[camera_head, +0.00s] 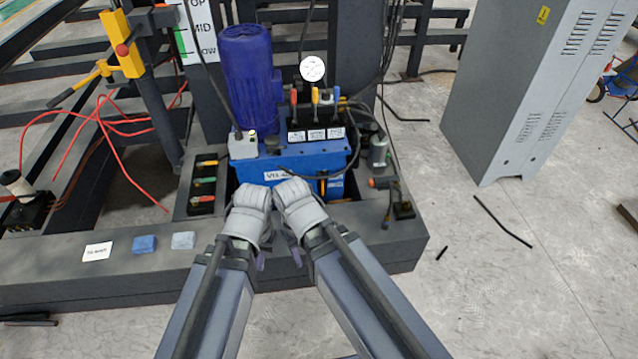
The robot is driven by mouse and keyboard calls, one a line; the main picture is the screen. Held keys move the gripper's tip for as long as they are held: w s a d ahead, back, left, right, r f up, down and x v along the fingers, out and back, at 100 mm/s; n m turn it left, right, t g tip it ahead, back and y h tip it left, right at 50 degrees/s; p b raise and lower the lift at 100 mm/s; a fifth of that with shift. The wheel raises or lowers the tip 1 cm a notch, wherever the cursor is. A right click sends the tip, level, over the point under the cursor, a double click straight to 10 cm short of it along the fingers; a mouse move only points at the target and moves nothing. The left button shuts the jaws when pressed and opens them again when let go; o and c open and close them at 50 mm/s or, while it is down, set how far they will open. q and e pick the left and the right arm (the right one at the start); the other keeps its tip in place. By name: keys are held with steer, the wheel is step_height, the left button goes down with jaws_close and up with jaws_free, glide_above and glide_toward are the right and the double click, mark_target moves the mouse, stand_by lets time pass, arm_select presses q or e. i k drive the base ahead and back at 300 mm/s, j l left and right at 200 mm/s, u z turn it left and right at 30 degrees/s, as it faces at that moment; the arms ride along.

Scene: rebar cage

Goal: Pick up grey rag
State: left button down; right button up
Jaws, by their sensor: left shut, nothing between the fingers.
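A small light grey folded rag (183,240) lies flat on the dark ledge of the machine base, left of my arms. A blue rag (144,244) lies just to its left, with a small gap between them. My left gripper (262,260) is shut and empty, to the right of the grey rag and apart from it. My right gripper (296,258) is beside it, further right, mostly hidden by my own wrist; whether it is open or shut is unclear.
A white label card (97,251) lies left of the rags. A blue hydraulic unit (315,160) with levers and a gauge stands behind my wrists. A black tray (204,187) with coloured items sits behind the grey rag. A grey cabinet (520,95) stands at right.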

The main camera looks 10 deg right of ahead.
mark_target(186, 241)
steer(key=k+j, duration=0.1)
steer(key=k, duration=0.25)
steer(key=k+j, duration=0.1)
steer(key=k, duration=0.25)
steer(key=i+j, duration=0.3)
steer(key=i, duration=0.2)
steer(key=i+j, duration=0.65)
steer(key=i, duration=0.3)
